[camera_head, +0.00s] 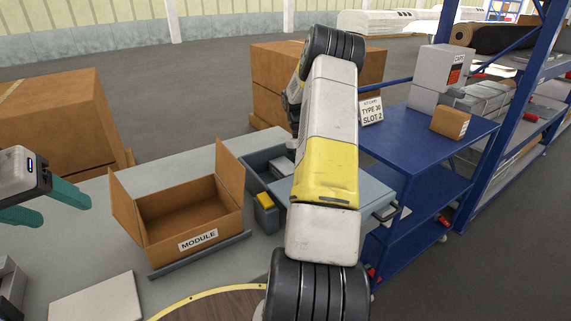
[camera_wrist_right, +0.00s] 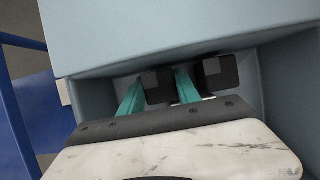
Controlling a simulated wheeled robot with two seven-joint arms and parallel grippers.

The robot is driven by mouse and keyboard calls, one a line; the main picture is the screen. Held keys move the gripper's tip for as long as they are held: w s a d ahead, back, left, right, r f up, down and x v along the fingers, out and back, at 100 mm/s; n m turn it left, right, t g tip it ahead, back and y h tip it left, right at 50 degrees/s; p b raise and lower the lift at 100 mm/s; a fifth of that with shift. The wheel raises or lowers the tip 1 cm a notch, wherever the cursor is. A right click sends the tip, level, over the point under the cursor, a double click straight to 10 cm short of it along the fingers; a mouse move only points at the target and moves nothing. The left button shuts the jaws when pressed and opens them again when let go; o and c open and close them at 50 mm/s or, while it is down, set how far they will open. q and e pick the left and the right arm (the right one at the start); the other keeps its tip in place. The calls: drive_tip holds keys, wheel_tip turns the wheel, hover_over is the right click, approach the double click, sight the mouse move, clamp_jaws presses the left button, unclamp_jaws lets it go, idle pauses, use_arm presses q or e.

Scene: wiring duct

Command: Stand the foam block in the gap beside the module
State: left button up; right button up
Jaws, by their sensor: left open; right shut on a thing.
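An open cardboard box (camera_head: 190,215) labelled MODULE stands on the grey table. No separate module shows inside it. My left gripper (camera_head: 43,205) is open and empty left of the box, above the table. My right arm crosses the middle of the head view and hides its own gripper. In the right wrist view my right gripper (camera_wrist_right: 158,92) reaches into a blue-grey recess, its teal fingers on either side of a dark block (camera_wrist_right: 155,85). A similar dark block (camera_wrist_right: 217,73) is to its right. I cannot tell whether either is the foam block.
A blue-grey bin (camera_head: 255,162) is partly behind my arm, with a yellow item (camera_head: 265,201) beside it. A blue shelf cart (camera_head: 425,150) stands right, carrying a small carton (camera_head: 450,122) and a sign (camera_head: 371,111). A pale panel (camera_head: 97,300) lies front left.

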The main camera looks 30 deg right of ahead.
drive_tip(key=o, duration=1.3)
drive_tip(key=shift+f, duration=0.1)
